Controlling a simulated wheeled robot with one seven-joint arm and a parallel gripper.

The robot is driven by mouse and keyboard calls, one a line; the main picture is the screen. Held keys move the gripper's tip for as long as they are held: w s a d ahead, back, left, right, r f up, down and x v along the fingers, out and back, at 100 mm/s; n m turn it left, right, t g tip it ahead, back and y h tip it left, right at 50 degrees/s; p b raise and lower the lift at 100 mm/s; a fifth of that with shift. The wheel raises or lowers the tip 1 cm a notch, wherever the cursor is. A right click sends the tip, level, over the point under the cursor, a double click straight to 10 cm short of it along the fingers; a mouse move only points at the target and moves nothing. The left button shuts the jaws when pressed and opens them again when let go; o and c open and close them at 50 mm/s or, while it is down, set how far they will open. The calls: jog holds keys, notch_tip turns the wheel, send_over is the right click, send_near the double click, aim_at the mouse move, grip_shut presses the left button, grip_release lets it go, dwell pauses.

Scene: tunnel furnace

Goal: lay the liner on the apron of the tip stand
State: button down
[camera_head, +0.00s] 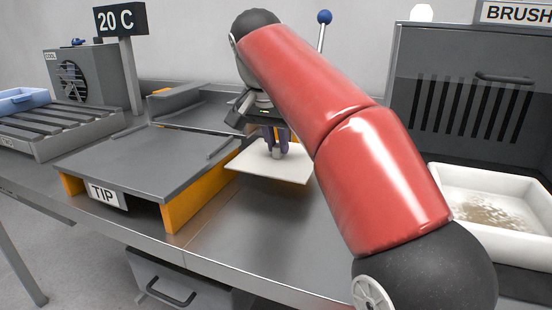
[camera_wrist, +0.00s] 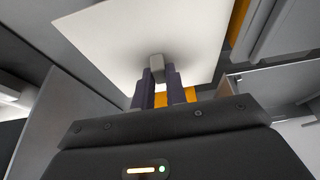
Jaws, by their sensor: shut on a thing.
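The liner (camera_head: 265,170) is a thin cream-white square sheet with a small grey knob. My gripper (camera_head: 276,146) is shut on that knob and holds the sheet roughly level just right of the tip stand. The wrist view shows the liner (camera_wrist: 120,30) and my dark fingers (camera_wrist: 158,82) on either side of the knob (camera_wrist: 156,61). The tip stand has a broad flat grey plate (camera_head: 140,163), bare on top, with orange side supports (camera_head: 185,212) and a TIP sign (camera_head: 107,195). I cannot tell the exact height of the liner over the bench.
A metal bench (camera_head: 240,250) runs under everything. A roller conveyor with a blue tray (camera_head: 22,98) and a fan unit (camera_head: 78,80) stand at the left. At the right are a vented grey cabinet (camera_head: 470,90) and a white tray (camera_head: 460,178).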

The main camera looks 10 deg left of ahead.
aim_at(275, 157)
notch_tip(275, 157, down, 4)
jog(key=shift+f+b, duration=0.1)
jog(key=shift+b, duration=0.65)
jog(key=shift+w+a+f, duration=0.1)
jog(key=shift+w+a, duration=0.1)
jog(key=shift+w, duration=0.1)
jog(key=shift+f, duration=0.15)
jog(key=c, duration=1.4)
grip_release()
jog(key=shift+c, duration=0.2)
